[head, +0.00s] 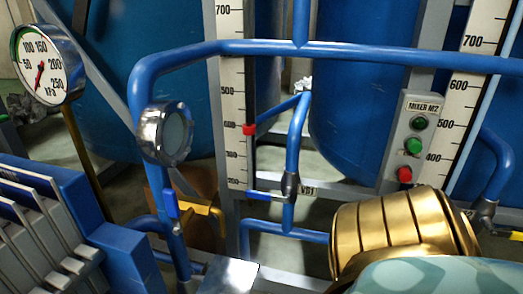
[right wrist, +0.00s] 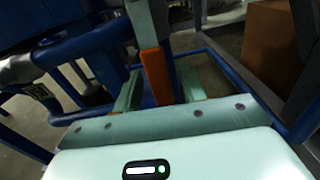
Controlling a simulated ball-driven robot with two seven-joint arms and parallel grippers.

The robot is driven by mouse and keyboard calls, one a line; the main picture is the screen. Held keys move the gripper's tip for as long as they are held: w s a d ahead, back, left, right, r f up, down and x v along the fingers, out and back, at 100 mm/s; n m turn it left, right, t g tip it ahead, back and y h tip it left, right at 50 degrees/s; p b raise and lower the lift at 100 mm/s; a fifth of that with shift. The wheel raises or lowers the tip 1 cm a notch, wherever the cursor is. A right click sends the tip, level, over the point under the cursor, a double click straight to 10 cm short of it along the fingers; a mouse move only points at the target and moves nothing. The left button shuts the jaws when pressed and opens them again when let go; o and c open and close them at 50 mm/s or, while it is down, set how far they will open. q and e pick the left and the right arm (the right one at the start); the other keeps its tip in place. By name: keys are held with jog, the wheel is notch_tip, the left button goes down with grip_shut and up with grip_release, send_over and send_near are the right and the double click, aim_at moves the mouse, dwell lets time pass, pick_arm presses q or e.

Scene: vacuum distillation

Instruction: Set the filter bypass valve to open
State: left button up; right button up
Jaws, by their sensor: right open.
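No label naming the filter bypass valve is readable, so I cannot tell which valve it is. In the head view a valve with a blue lever (head: 171,203) sits on the left vertical pipe, its lever roughly along the pipe. A middle valve (head: 290,186) has a lever pointing left, across its pipe, and a small tag beside it. My right gripper (right wrist: 160,88) shows in the right wrist view with its fingers apart. An orange bar (right wrist: 156,76) stands in the gap between them; contact is not clear. In the head view this gripper is hidden. My left gripper is out of view.
A pressure gauge (head: 45,67) and a round sight glass (head: 165,134) stand at left, above a blue plate unit (head: 50,235). A mixer button panel (head: 411,142) is at right. Blue pipes (head: 330,50) cross the space. A cardboard box (right wrist: 268,45) is beyond the gripper.

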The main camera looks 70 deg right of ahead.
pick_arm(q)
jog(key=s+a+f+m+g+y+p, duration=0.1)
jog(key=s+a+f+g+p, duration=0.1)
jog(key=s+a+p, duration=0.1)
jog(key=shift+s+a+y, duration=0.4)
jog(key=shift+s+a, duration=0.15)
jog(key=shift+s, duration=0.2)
pick_arm(e)
jog(key=s, duration=1.6)
jog(key=shift+d, duration=0.3)
jog(key=shift+s, duration=0.1)
